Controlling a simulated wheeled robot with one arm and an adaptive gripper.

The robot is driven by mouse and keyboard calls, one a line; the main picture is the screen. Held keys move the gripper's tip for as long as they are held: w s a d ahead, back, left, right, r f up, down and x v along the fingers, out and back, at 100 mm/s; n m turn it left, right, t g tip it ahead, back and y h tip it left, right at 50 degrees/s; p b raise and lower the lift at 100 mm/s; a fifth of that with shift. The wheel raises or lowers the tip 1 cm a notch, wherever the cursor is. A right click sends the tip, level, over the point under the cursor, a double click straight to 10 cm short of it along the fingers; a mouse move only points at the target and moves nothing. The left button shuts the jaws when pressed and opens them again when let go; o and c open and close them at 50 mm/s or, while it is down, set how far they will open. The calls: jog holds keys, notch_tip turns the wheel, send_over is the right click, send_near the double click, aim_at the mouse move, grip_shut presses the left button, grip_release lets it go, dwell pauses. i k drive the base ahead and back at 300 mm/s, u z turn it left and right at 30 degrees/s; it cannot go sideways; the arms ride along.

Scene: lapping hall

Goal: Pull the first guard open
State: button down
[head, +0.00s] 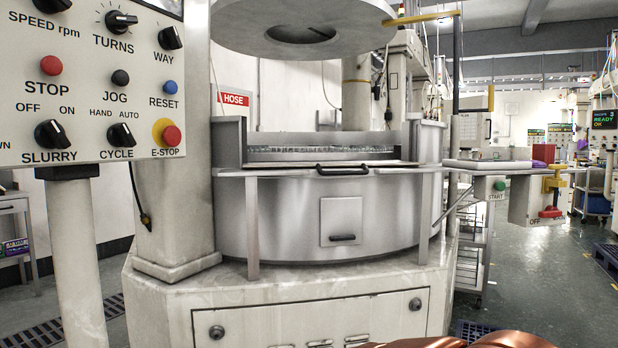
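The lapping machine's guard (280,172) shows in the head view as a pale rail across the front of the round steel tub (290,222). A black bar handle (341,170) is fixed at the middle of the rail. The rail sits level, with a grey upright near each end, and looks closed across the front. I cannot tell whether a clear panel fills the space below it. A round plate (300,32) hangs above the tub. My gripper is not in view, and nothing touches the handle.
A control panel (92,85) on a post stands close at the left. The pale machine base (310,305) juts out below the tub. A small box with a green START button (499,186) and a red-and-yellow valve (553,195) project at the right. Floor at the right is open.

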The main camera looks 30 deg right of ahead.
aim_at(364, 164)
jog(key=u, duration=0.05)
jog(key=i, duration=0.85)
jog(key=z, duration=0.2)
